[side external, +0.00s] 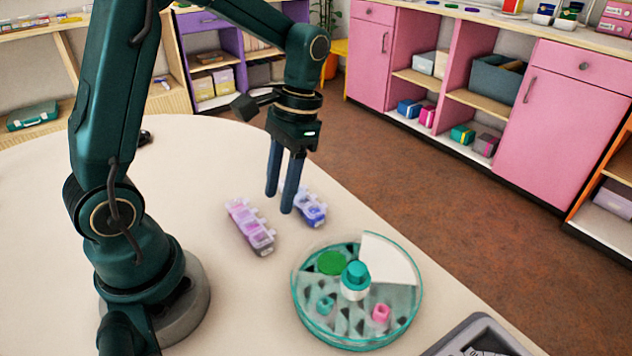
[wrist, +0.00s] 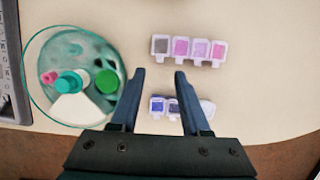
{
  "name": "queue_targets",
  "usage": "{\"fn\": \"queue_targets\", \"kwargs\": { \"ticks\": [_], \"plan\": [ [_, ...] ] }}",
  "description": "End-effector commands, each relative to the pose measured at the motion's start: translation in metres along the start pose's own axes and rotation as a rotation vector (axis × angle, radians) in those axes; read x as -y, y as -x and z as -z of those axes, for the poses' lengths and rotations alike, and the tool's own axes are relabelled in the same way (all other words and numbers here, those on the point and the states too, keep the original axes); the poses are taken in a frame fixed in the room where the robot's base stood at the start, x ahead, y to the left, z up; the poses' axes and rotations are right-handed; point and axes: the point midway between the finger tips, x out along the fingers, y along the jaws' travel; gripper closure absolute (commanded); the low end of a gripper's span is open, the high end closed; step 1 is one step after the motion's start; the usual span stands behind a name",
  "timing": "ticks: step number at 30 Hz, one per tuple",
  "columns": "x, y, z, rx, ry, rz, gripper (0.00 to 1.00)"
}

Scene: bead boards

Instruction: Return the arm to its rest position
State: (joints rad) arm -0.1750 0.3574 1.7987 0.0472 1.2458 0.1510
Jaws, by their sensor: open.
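My gripper (side external: 279,202) hangs pointing down above the table, with its two blue fingers apart and nothing between them. In the wrist view my gripper (wrist: 158,75) is also open and empty. In the side view its fingers stand in front of part of a clear box with blue contents (side external: 311,208). The wrist view shows this box (wrist: 157,106) partly hidden behind the fingers. A second clear box with pink and purple compartments (side external: 250,226) lies beside it, and shows whole in the wrist view (wrist: 189,49).
A round clear teal-rimmed tray (side external: 308,321) holds a green disc (side external: 331,262), a teal-capped bottle (side external: 355,281) and a pink bead (side external: 381,313). A grey tray (side external: 455,340) stands at the front right. The table (side external: 215,170) is clear between my base and the boxes.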

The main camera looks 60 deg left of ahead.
Motion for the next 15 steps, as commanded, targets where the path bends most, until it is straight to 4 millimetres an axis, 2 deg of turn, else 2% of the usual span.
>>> {"fn": "queue_targets", "kwargs": {
  "ticks": [7,11,15],
  "plan": [
    [-0.002,0.006,0.001,-0.028,-0.008,0.007,0.54],
    [-0.007,0.026,-0.006,-0.109,-0.026,0.024,0.54],
    [-0.017,0.048,-0.022,-0.240,-0.045,0.041,0.54]
  ]
}}
